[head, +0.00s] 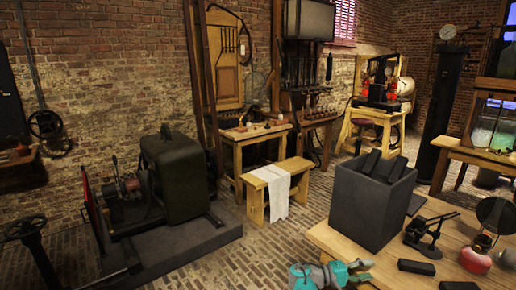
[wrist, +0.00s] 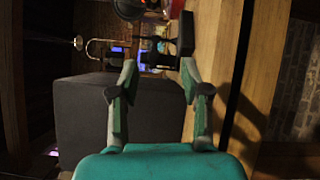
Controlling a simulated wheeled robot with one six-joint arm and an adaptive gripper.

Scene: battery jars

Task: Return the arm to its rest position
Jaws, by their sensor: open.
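My gripper (head: 366,270) is teal and grey and shows at the bottom edge of the head view, by the near left part of the wooden table (head: 445,215). In the wrist view my gripper (wrist: 158,68) has its two fingers spread apart with nothing between them. The rest of my arm is out of the head view. A dark grey box (head: 365,207) stands on the table beyond my gripper, apart from it in the head view. The box (wrist: 80,125) also shows behind the fingers in the wrist view.
Several black blocks (head: 383,165) stick out of the box's top. A small black device (head: 428,236) and a red-based glass lamp (head: 477,254) stand at the right. A wooden bench (head: 257,198) with a white cloth stands behind.

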